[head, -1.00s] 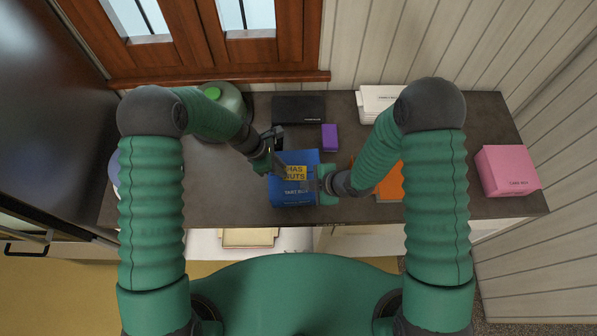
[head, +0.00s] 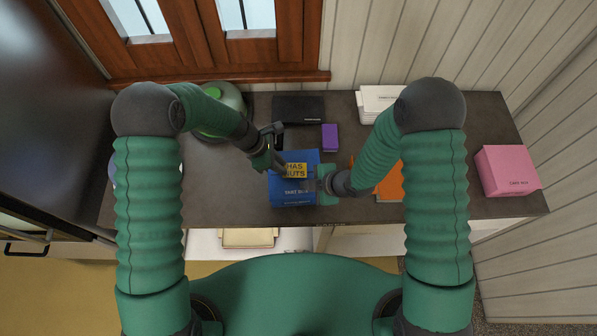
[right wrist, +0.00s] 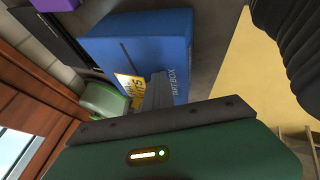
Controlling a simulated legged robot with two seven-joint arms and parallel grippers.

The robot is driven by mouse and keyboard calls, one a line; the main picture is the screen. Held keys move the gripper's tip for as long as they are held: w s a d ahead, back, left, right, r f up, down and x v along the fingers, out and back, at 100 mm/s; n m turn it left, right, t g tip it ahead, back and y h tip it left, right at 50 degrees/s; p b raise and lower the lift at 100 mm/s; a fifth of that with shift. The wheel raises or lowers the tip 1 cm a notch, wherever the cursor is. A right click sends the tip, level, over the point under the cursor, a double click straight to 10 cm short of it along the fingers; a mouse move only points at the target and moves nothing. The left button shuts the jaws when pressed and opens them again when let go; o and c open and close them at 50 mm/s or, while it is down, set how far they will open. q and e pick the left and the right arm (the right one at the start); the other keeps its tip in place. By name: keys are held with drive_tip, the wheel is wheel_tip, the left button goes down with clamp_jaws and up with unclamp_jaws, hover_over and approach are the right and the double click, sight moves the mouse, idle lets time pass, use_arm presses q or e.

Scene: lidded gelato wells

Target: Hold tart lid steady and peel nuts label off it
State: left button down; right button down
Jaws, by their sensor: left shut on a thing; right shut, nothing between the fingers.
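The blue tart box (head: 292,198) sits on the counter, its lid facing up. It also shows in the right wrist view (right wrist: 135,40). The yellow nuts label (head: 296,171) is over the lid; in the right wrist view the label (right wrist: 131,86) is partly hidden by my right fingers. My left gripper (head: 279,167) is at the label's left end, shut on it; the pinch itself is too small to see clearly. My right gripper (head: 316,184) is shut and empty, its fingertips over the lid's right side. Whether they touch the lid is unclear.
A purple box (head: 330,137) and a black box (head: 298,109) stand behind the tart box. An orange item (head: 389,187) lies right of it, partly under my right arm. A pink box (head: 507,170) is far right. Bare counter (head: 215,185) lies to the left.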

use_arm(q)
drive_tip(key=shift+r, duration=0.7)
use_arm(e)
drive_tip(key=shift+s+d+f, duration=0.15)
drive_tip(key=shift+s+f, duration=0.15)
drive_tip(key=shift+f, duration=0.05)
use_arm(q)
drive_tip(key=shift+r, duration=2.5)
